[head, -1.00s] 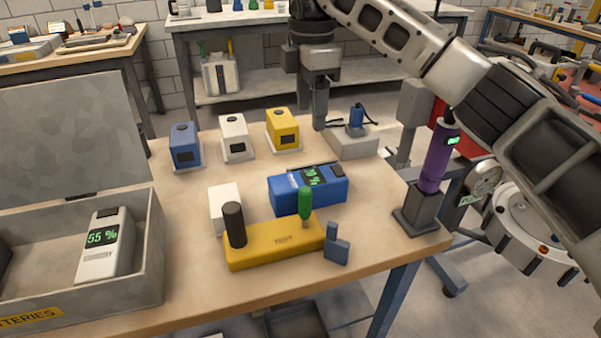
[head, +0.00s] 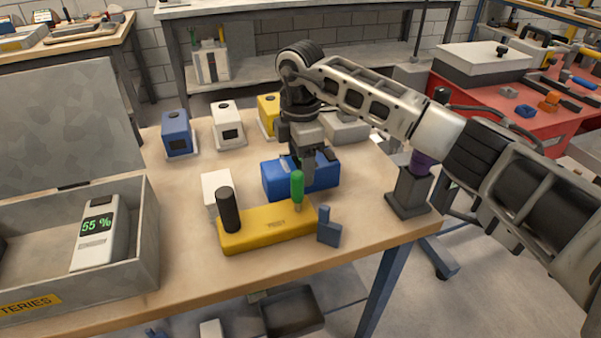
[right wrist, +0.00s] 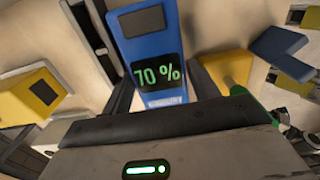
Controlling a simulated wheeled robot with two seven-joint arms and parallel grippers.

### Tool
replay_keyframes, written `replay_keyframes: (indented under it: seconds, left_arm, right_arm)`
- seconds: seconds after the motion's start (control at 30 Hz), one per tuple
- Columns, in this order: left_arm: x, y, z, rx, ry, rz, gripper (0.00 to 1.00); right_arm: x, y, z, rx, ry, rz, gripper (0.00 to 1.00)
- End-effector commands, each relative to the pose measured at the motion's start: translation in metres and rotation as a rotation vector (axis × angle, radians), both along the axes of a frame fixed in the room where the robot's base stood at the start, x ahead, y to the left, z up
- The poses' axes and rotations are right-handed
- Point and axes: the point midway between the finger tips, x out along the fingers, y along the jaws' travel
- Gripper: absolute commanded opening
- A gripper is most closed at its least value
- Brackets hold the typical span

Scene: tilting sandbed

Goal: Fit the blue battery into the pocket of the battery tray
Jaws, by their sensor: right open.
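The blue battery (head: 272,180) lies on the table behind a yellow block, partly covered by my gripper. In the right wrist view the blue battery (right wrist: 150,50) shows a green "70 %" display. My right gripper (head: 308,165) is open, pointing down at the battery. Its fingers (right wrist: 160,88) appear on either side of the battery in the wrist view; contact cannot be told. A grey lidded box (head: 150,235) with a label ending "TERIES" stands at the left. A white battery (head: 100,235) reading "55 %" leans inside it. I cannot make out an empty pocket. My left gripper is not in view.
The yellow block (head: 260,232) with a black post and green handle stands in front of the battery. Blue, white and yellow boxes (head: 177,135) line the back. A dark holder (head: 408,192) with a purple item (head: 421,162) stands right. Table between box and block is clear.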

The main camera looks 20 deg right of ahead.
Motion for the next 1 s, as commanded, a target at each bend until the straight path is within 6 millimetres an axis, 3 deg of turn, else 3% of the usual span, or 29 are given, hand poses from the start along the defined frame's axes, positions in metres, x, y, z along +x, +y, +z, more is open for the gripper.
replay_keyframes:
  seconds: [0.3, 0.5, 0.8, 1.0]
  left_arm:
    - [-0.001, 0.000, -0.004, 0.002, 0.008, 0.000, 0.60]
    - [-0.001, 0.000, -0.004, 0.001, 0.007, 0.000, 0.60]
    - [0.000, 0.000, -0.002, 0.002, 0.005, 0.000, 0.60]
    - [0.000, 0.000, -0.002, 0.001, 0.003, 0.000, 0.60]
  right_arm:
    - [0.000, 0.000, -0.007, 0.001, -0.001, 0.001, 0.57]
    - [0.000, 0.000, -0.006, 0.001, -0.001, 0.001, 0.02]
    - [0.001, 0.001, 0.000, 0.004, -0.007, 0.001, 0.00]
    - [0.002, 0.001, 0.027, 0.004, -0.010, 0.000, 0.00]
